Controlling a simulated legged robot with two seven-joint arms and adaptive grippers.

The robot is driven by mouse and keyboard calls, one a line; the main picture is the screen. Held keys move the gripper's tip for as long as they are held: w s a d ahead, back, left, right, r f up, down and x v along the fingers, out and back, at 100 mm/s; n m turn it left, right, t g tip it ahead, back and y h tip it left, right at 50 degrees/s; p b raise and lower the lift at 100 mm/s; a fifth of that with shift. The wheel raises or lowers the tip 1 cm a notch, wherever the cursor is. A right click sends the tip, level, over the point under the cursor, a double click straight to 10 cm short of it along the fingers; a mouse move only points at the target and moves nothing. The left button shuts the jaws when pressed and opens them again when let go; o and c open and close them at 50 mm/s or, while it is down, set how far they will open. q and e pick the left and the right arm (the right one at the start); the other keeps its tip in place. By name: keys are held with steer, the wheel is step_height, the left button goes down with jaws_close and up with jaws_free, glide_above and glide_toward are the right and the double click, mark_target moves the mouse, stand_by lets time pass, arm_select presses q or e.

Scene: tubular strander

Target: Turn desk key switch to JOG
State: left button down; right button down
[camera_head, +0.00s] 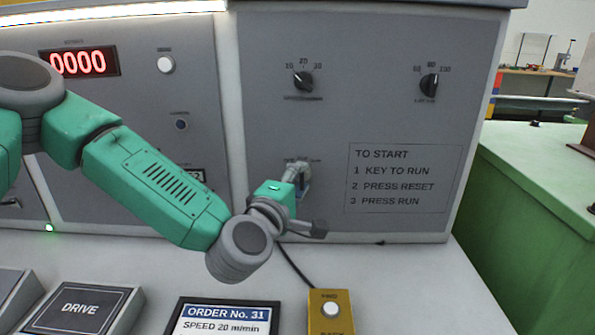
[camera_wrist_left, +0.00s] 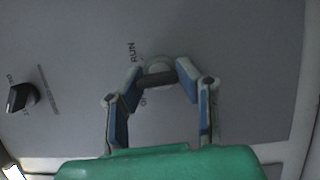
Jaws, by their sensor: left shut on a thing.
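The key switch (camera_wrist_left: 157,68) is on the grey desk panel, with a round pale collar and a dark key bar. In the left wrist view the word RUN is readable beside it; the other position labels are not clear. My left gripper (camera_wrist_left: 160,80) has its two blue-padded fingers on either side of the key bar and is shut on it. In the head view my left gripper (camera_head: 301,172) reaches the panel from below and hides most of the switch. Which position the key points to cannot be told. My right gripper is not in view.
Above the switch are two black rotary knobs (camera_head: 303,81) (camera_head: 429,85). A TO START notice (camera_head: 397,178) is to its right. On the desk below are an order display (camera_head: 222,318), a DRIVE plate (camera_head: 80,309) and a yellow button box (camera_head: 331,311) with a cable.

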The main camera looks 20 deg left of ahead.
mark_target(301, 186)
arm_select(q)
steer(key=shift+s+d+f+m+g, duration=0.2)
steer(key=shift+d+f+m+g, duration=0.05)
steer(key=shift+m+g, duration=0.05)
steer(key=c, duration=1.2)
jaws_free()
steer(key=shift+d, duration=0.1)
steer(key=shift+o, duration=0.2)
steer(key=shift+w+d+r, duration=0.1)
steer(key=shift+d, duration=0.05)
steer(key=s, duration=0.4)
steer(key=s+a, duration=0.1)
steer(key=s, duration=0.2)
steer(key=shift+s+d, duration=0.15)
